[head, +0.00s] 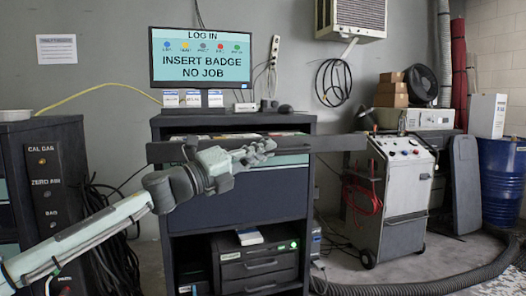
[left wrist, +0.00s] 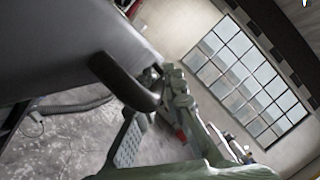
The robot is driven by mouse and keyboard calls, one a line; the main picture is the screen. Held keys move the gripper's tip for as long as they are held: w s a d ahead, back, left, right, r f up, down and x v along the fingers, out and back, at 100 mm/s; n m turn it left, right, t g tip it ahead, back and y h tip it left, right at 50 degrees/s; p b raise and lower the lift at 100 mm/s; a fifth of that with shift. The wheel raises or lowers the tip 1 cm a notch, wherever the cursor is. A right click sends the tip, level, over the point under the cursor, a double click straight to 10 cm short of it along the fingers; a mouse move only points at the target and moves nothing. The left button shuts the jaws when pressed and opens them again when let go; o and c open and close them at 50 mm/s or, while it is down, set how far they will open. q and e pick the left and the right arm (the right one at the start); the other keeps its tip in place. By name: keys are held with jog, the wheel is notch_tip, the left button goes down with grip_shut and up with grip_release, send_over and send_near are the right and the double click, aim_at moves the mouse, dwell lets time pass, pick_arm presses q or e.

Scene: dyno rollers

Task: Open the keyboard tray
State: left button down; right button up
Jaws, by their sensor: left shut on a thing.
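The keyboard tray's long dark front (head: 330,143) runs across the cabinet below its top. It looks wider than the cabinet and stands out toward me, with some coloured items showing behind its upper edge. My left gripper (head: 262,150) is at the middle of this front, shut on its handle. In the left wrist view, the dark curved handle (left wrist: 128,84) joins a dark panel (left wrist: 50,45), and my left gripper's fingers (left wrist: 160,92) are at its end. The gripper hides most of the handle in the head view. My right gripper is not in view.
A monitor (head: 201,58) stands above the dark cabinet (head: 240,212), which has a lower shelf with a printer-like box (head: 258,265). A dark panel cabinet (head: 47,185) is at left. A wheeled grey machine (head: 392,200) stands at right, with a black hose (head: 440,286) on the floor.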

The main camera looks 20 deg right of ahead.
pick_arm(q)
jog(key=c, duration=1.9)
grip_release()
jog(key=v, duration=1.2)
jog(key=shift+w+f, duration=0.1)
